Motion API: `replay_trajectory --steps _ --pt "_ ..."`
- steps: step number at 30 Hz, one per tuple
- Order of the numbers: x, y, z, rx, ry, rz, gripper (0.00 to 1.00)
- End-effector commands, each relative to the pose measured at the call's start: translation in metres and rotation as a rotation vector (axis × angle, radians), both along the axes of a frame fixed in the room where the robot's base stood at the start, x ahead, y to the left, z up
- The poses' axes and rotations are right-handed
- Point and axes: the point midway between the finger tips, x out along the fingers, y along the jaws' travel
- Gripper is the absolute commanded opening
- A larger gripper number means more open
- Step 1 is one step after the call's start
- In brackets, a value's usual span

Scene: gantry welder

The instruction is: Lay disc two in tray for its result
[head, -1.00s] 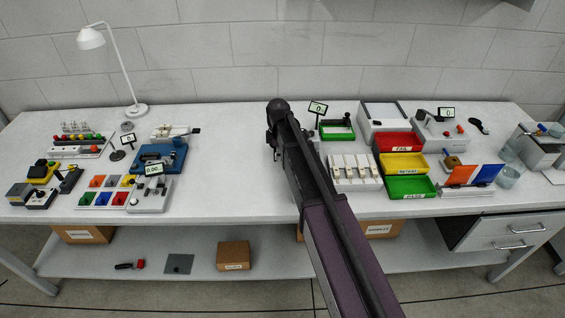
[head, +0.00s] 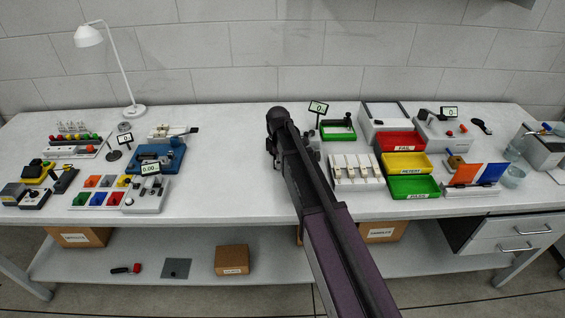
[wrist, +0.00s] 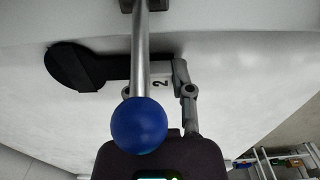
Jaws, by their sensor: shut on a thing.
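My gripper (wrist: 158,75) is shut in the wrist view. A grey piece marked 2 (wrist: 160,82) shows between its finger links, and a black round disc with a stem (wrist: 70,65) runs into the grip from the left. I take it to be disc two. A steel rod with a blue ball stands in front and hides part of the grip. In the head view my dark arm hides the gripper's hold. The result trays stand right of my arm: red FAIL (head: 398,139), yellow RETEST (head: 405,158) and green PASS (head: 411,183).
A white rack with several slots (head: 356,168) stands between my arm and the trays. Behind are a small green tray (head: 338,135) and a display (head: 318,107). A blue device (head: 163,153) and coloured bins (head: 97,195) are at left. Bare bench lies left of my arm.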

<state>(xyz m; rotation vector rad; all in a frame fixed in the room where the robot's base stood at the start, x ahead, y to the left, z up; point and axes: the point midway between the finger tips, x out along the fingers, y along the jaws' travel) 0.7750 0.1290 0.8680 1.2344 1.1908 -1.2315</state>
Motion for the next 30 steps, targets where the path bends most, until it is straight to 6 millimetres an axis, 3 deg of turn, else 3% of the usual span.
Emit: replay_trajectory --steps 5,6,9,23,30 --pt "0.000 0.000 -0.004 0.000 0.000 0.000 0.00" --pt "0.000 0.000 -0.003 0.000 0.000 0.000 0.41" --pt "0.000 0.000 -0.003 0.000 0.000 0.000 0.64" --pt "0.000 0.000 -0.001 0.000 0.000 0.000 0.64" --pt "0.000 0.000 0.009 0.000 0.000 0.000 0.64"
